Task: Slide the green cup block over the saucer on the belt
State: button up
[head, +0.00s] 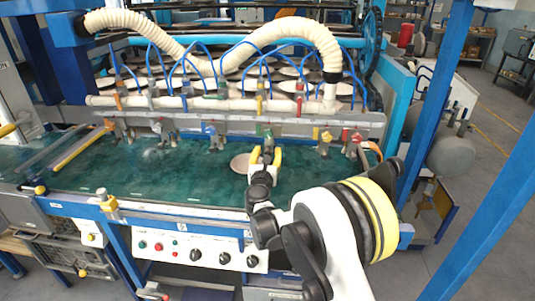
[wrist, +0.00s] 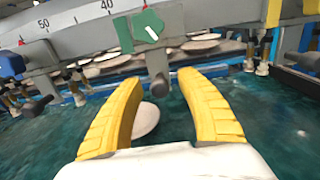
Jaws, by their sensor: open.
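The green cup block (wrist: 148,26) sits on the grey scale rail, and its dark stem hangs down between and just beyond my fingertips in the wrist view. In the head view the block (head: 268,134) is small, just above my gripper (head: 266,154). My gripper is open, with its yellow fingers (wrist: 161,82) apart and nothing held between them. The pale round saucer (head: 240,163) lies on the green belt (head: 190,176), left of my gripper in the head view. In the wrist view the saucer (wrist: 146,118) shows beyond the left finger, partly hidden by it.
The grey rail (head: 225,116) crosses above the belt. A blue block (head: 212,131) is left of the green one; yellow (head: 325,136) and red (head: 346,136) blocks are to the right. A control panel (head: 200,249) is in front. The belt's left part is mostly clear.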

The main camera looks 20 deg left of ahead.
grip_shut()
jog(key=s+a, duration=0.2)
jog(key=a, duration=0.7)
jog(key=shift+s+a+b, duration=0.2)
jog(key=shift+a+b, duration=0.1)
jog(key=shift+a, duration=0.1)
grip_release()
jog(key=shift+s, duration=0.1)
jog(key=v, duration=1.2)
